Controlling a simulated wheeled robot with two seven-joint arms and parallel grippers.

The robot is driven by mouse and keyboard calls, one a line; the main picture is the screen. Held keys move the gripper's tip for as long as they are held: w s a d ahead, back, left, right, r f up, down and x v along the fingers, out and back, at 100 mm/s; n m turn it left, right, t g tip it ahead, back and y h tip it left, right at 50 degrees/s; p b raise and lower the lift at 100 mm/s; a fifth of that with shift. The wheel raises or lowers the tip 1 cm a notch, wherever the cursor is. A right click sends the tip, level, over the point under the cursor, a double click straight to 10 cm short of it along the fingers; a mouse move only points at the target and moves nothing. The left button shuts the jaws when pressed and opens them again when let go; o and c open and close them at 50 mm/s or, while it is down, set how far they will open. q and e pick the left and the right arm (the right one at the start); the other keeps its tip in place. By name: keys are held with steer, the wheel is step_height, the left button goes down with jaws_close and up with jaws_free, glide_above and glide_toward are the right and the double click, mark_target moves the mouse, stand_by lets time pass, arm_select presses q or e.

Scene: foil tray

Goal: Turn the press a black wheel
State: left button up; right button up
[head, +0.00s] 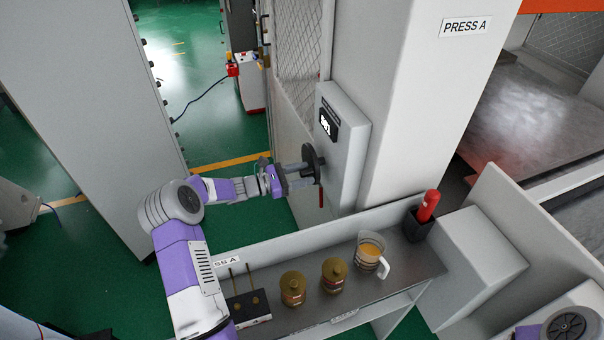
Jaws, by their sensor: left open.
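The black wheel (312,160) is mounted on the left face of the grey control box (350,135), below a small display (328,123). The box is fixed to the column labelled PRESS A (466,26). My left gripper (302,175) is at the wheel, with its open fingers pointing at it from the left. I cannot tell whether the fingers touch the wheel or stand just short of it. Part of the wheel is hidden by the gripper. My right gripper does not show; only a piece of my right arm is at the bottom right.
A grey shelf (405,262) below the box holds two brass-coloured canisters (293,289), a jug (371,254) of orange liquid, a red bottle (428,206) in a black holder and a black block with two pins (248,305). A tall grey cabinet (95,90) stands left.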

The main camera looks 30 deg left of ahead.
arm_select(q)
jaws_close()
stand_by(0.5)
